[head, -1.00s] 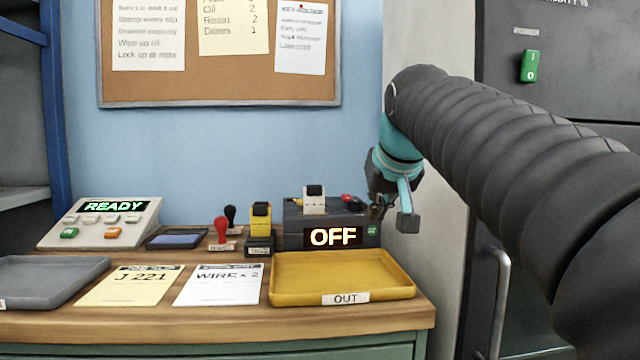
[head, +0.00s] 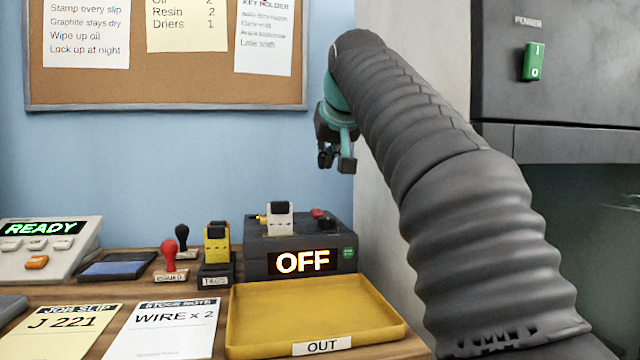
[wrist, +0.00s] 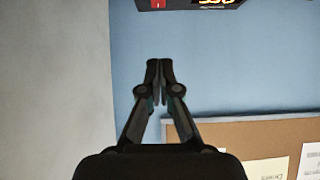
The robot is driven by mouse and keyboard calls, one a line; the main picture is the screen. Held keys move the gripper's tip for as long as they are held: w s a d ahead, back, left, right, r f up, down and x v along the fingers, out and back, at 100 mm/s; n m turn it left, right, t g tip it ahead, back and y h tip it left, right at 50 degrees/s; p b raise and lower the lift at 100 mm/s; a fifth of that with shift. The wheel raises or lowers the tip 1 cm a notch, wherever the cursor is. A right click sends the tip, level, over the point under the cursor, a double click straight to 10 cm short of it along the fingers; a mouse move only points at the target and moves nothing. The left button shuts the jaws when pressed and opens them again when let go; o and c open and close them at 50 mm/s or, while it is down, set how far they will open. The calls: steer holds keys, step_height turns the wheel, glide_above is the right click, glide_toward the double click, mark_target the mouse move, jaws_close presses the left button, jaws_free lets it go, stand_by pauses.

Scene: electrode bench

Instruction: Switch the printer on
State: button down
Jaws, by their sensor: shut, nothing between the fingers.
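The printer is a dark box (head: 257,262) at the back right of the bench, with a lit display (head: 302,262) reading OFF. A small green patch (head: 348,253) is at the right of its front, and a red knob or button (head: 318,213) is on top near a white label roll holder (head: 280,218). My gripper (head: 336,163) is above the printer's right side, apart from it, against the wall. In the wrist view my gripper (wrist: 159,66) is shut and empty. Part of the printer (wrist: 178,4) shows upside down at that view's top edge.
A yellow OUT tray (head: 320,347) lies before the printer. A yellow tag dispenser (head: 216,243), a red-handled stamp (head: 169,256) and a READY panel (head: 40,228) stand left. A dark cabinet with a green POWER rocker (head: 534,62) is right.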

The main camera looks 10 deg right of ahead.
glide_above(316, 210)
steer(key=s, duration=0.3)
step_height(316, 210, down, 6)
steer(key=shift+w+r+b, duration=0.15)
steer(key=shift+r+b, duration=0.05)
steer(key=shift+b, duration=0.2)
steer(key=f, duration=0.1)
steer(key=f+b, duration=0.1)
steer(key=f, duration=0.1)
steer(key=shift+w+f, duration=0.1)
steer(key=shift+w, duration=0.25)
steer(key=shift+w+f+b, duration=0.1)
steer(key=shift+f+b, duration=0.2)
steer(key=shift+f, duration=0.15)
steer(key=shift+w+f, duration=0.15)
steer(key=shift+f, duration=0.1)
steer(key=shift+w, duration=0.1)
steer(key=shift+w+r+p, duration=0.15)
steer(key=shift+w+p, duration=0.55)
steer(key=shift+p, duration=0.25)
steer(key=shift+r, duration=0.15)
